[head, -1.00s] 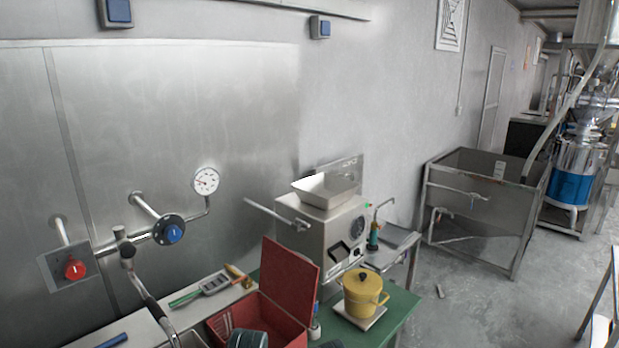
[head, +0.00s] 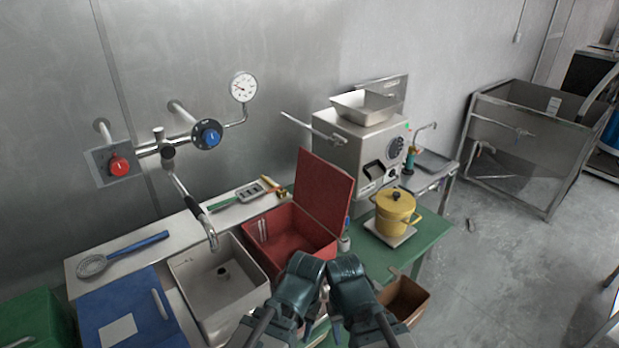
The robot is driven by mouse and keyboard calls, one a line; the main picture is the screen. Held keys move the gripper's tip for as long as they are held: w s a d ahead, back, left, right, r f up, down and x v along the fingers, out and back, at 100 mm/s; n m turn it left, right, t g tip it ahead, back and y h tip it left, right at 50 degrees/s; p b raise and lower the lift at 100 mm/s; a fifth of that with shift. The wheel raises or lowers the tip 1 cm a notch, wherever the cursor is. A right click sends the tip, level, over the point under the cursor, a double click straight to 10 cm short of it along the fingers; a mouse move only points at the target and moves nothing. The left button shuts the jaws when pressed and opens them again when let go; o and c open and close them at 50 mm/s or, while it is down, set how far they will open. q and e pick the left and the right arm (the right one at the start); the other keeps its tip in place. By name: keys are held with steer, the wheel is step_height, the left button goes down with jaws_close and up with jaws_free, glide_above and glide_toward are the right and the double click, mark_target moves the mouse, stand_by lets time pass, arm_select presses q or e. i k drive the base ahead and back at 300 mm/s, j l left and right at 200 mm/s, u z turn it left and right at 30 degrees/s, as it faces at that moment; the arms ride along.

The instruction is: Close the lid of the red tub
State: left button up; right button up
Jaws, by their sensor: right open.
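The red tub (head: 276,240) stands open on the worktop at the centre, beside the sink. Its red lid (head: 322,194) stands up, leaning back from the tub's far right side. My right gripper (head: 347,270) is open and low in front of the tub's near right corner, apart from the lid. My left gripper (head: 304,268) is beside it on the left, also in front of the tub; its fingers cannot be made out. The arms hide part of the tub's near right side.
A yellow pot (head: 395,207) stands right of the lid, on the green table (head: 433,231). The grinder (head: 359,150) is behind. A sink basin (head: 217,285) with a tap is left of the tub. A brown box (head: 405,298) sits low right.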

mark_target(324, 190)
steer(key=l+u, duration=0.1)
steer(key=u, duration=0.3)
steer(key=i+l+u, duration=0.1)
steer(key=u, duration=0.35)
steer(key=l+u, duration=0.2)
steer(key=u, duration=0.2)
steer(key=l+u, duration=0.2)
steer(key=l, duration=0.25)
steer(key=l+u, duration=0.25)
steer(key=l, duration=0.2)
steer(key=k+l+u, duration=0.2)
steer(key=l, duration=0.2)
steer(key=l+u, duration=0.2)
steer(key=l, duration=0.25)
steer(key=k+l+u, duration=0.25)
steer(key=l, duration=0.15)
steer(key=k+l, duration=0.15)
steer(key=l, duration=0.25)
steer(key=k+l, duration=0.1)
steer(key=l, duration=0.25)
steer(key=k+l, duration=0.15)
steer(key=l, duration=0.25)
steer(key=k+l, duration=0.1)
steer(key=l, duration=0.25)
steer(key=k+l, duration=0.15)
steer(key=l, duration=0.25)
steer(key=i+j+u, duration=0.2)
steer(key=i, duration=0.05)
